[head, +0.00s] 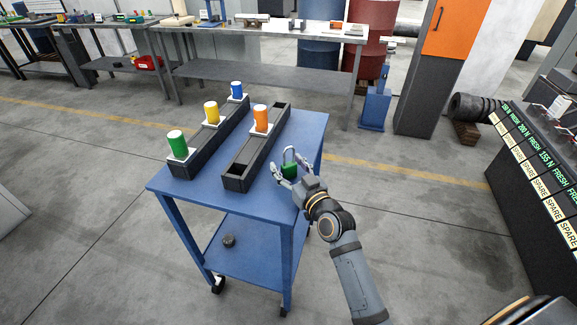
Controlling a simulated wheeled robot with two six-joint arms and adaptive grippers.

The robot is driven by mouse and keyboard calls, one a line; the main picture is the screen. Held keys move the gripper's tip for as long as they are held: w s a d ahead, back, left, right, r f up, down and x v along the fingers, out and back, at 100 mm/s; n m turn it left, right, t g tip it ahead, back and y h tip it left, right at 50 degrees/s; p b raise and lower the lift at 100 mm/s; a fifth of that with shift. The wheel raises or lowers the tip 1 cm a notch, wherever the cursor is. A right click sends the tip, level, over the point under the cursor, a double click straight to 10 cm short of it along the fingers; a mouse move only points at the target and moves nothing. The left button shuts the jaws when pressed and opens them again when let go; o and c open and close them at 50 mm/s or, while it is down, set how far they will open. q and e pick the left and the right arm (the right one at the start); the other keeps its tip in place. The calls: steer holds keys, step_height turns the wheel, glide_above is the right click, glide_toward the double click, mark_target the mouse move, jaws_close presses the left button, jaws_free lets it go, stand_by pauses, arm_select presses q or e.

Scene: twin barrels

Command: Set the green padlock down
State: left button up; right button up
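The green padlock (290,172) shows as a small green block near the right edge of the blue cart's top (309,127). My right gripper (281,161) reaches over that edge from the lower right. Its two fingers stand spread, one on each side of the padlock, with their tips apart beyond it. The fingers partly cover the padlock. Whether it rests fully on the cart top is hard to tell at this size. My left gripper is not in view.
Two long dark trays stand on the cart. The left tray (197,152) bears green (177,143), yellow (211,112) and blue (237,90) cylinders. The right tray (237,184) bears an orange cylinder (261,118). A dark round object (229,240) lies on the lower shelf. A panel (535,165) stands right.

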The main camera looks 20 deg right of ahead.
steer(key=shift+r, duration=0.2)
steer(key=shift+s+f, duration=0.15)
steer(key=shift+s, duration=0.15)
steer(key=s+d+p, duration=0.1)
steer(key=s+d, duration=0.1)
steer(key=s, duration=0.9)
steer(key=shift+s+d, duration=0.1)
